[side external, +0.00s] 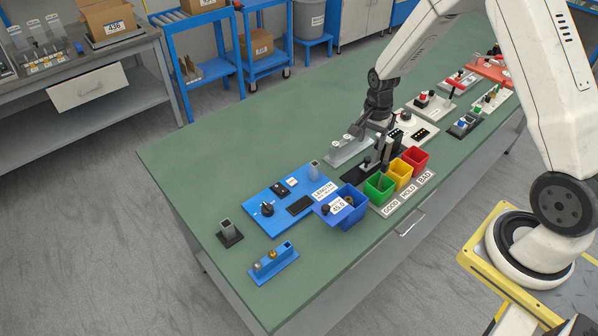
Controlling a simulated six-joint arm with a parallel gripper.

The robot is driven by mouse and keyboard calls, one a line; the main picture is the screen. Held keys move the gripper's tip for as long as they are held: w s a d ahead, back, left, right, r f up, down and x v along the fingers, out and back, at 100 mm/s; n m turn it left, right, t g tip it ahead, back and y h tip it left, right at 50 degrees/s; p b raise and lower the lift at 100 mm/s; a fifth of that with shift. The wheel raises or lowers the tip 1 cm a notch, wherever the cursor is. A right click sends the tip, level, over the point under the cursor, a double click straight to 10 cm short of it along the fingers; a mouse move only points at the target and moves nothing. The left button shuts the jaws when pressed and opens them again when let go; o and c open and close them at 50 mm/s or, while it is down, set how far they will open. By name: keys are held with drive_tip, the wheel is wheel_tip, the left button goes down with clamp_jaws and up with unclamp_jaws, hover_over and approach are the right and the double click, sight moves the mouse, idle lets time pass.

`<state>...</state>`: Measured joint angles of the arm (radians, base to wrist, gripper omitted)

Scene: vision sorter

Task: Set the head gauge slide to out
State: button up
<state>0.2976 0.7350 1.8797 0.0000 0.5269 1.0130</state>
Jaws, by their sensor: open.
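My gripper (376,146) points down over the middle of the green table (230,150), just behind the coloured bins. Its jaws are open, and I see nothing held between them. Below it is a dark, low fixture (357,172) with dark upright parts, partly hidden by the fingers. This may be the head gauge, but I cannot read a label on it. Its slide and the slide's position are too small and covered to tell. I cannot tell whether the fingers touch it.
Green (379,187), yellow (400,174) and red (414,160) bins stand close in front of the gripper. A blue length gauge panel (274,216) and blue bin (349,220) are at left. A grey fixture (346,151) stands behind. The table's left rear is clear.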

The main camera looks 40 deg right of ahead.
sight(367, 158)
drive_tip(key=shift+f, duration=2.95)
clamp_jaws()
